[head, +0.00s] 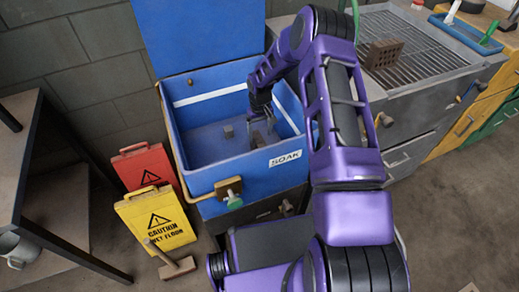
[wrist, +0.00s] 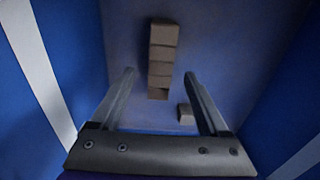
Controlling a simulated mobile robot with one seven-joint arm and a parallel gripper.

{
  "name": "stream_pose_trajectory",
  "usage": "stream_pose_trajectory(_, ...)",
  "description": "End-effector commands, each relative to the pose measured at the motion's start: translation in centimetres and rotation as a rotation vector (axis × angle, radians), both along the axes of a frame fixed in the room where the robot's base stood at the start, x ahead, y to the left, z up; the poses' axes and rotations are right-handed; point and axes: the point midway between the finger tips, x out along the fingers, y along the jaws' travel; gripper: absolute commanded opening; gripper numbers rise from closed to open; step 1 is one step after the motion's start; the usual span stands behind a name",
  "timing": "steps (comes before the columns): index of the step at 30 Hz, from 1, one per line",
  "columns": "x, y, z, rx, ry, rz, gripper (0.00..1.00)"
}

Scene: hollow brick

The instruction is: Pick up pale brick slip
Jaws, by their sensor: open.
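Inside the open blue bin marked SOAK (head: 208,178), the wrist view shows a row or stack of pale grey-brown block-shaped pieces (wrist: 161,55). A small separate piece (wrist: 186,113) lies on the floor near its lower end. I cannot tell which is the pale brick slip. The head view shows a small grey block (head: 228,131) on the bin floor, left of my gripper. My gripper (head: 264,116) reaches down into the bin; its jaws are open in the wrist view (wrist: 160,74). The row shows between the fingers, with no clear contact. The arm hides part of the bin.
The bin walls stand close around my gripper, and the lid (head: 200,35) is raised behind. Red (head: 146,168) and yellow (head: 155,219) caution signs stand left of the bin. A brown holed brick (head: 384,54) sits on the metal grating (head: 425,60) at right.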

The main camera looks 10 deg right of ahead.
Motion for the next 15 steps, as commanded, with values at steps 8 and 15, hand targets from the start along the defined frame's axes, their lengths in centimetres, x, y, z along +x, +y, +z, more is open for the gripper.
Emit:
stream_pose_trajectory(8,0.0,0.2,-2.9,0.001,0.002,0.001,0.79)
stream_pose_trajectory(15,0.1,0.2,-5.5,-0.001,-0.001,0.002,0.79)
